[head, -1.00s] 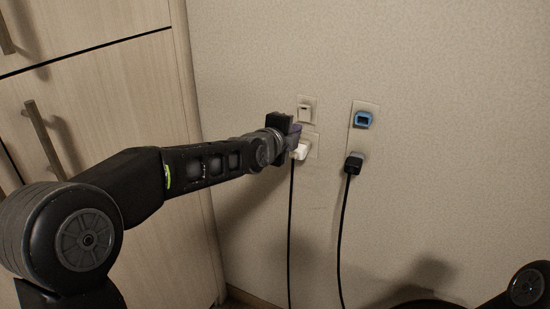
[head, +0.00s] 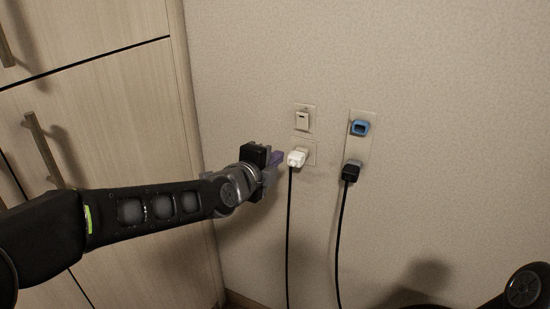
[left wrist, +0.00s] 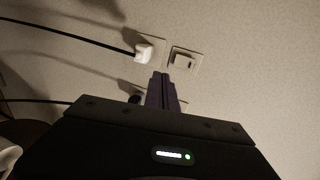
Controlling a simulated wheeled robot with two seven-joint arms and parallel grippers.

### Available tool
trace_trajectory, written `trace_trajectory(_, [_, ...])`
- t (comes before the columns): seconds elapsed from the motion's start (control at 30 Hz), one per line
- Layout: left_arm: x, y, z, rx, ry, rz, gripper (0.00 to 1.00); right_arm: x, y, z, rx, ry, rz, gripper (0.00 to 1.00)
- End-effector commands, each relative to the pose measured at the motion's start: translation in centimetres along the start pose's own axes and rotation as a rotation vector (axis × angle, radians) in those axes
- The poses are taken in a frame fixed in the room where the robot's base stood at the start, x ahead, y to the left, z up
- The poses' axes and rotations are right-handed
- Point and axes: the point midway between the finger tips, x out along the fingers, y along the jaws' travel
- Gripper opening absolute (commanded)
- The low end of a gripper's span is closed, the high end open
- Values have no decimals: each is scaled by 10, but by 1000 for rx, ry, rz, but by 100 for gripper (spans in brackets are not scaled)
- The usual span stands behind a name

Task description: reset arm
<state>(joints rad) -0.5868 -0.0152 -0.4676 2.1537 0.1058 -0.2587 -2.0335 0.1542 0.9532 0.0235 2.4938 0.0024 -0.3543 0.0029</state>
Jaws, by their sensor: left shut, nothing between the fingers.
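My left gripper (head: 277,160) is shut and empty in the head view. Its purple fingertips are just left of a white plug (head: 297,158) in the lower wall outlet, apart from it as far as I can tell. In the left wrist view the shut fingers (left wrist: 161,88) point at the wall, and the white plug (left wrist: 143,52) with its black cord is beyond them. A white wall switch (head: 302,120) is above the plug; it also shows in the left wrist view (left wrist: 182,61). My right gripper is not in view.
To the right, a wall plate holds a blue socket piece (head: 360,127) and a black plug (head: 351,172) with a hanging cord. A wooden cabinet (head: 130,120) with metal handles stands at the left. The wall between and right of the plates is bare.

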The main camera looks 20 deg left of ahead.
Motion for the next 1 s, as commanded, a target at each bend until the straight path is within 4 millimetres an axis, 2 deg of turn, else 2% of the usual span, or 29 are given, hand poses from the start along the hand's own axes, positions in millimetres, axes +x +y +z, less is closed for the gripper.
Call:
trace_trajectory(0.43, [0, 0, 0, -45, 0, 0, 0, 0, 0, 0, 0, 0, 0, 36])
trace_trajectory(0.57, [0, -1, 0, -203, -1, -4, 0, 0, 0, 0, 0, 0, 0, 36])
trace_trajectory(0.67, [0, 4, -5, -414, 6, 1, 0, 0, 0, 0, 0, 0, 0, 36])
trace_trajectory(0.7, [0, 9, -14, -513, 17, 12, 0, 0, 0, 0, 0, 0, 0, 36])
trace_trajectory(0.77, [4, 29, -33, -669, 31, 55, 0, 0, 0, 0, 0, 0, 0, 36])
trace_trajectory(0.83, [12, 70, -52, -862, 16, 140, 0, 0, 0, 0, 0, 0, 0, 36])
trace_trajectory(0.87, [15, 93, -60, -947, 0, 184, 0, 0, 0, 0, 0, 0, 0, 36])
trace_trajectory(0.9, [17, 128, -70, -1058, -34, 248, 0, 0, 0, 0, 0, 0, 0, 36])
trace_trajectory(0.97, [18, 177, -81, -1206, -95, 334, 0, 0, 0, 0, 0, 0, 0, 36])
trace_trajectory(1.0, [16, 210, -86, -1292, -144, 390, 0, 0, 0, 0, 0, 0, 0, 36])
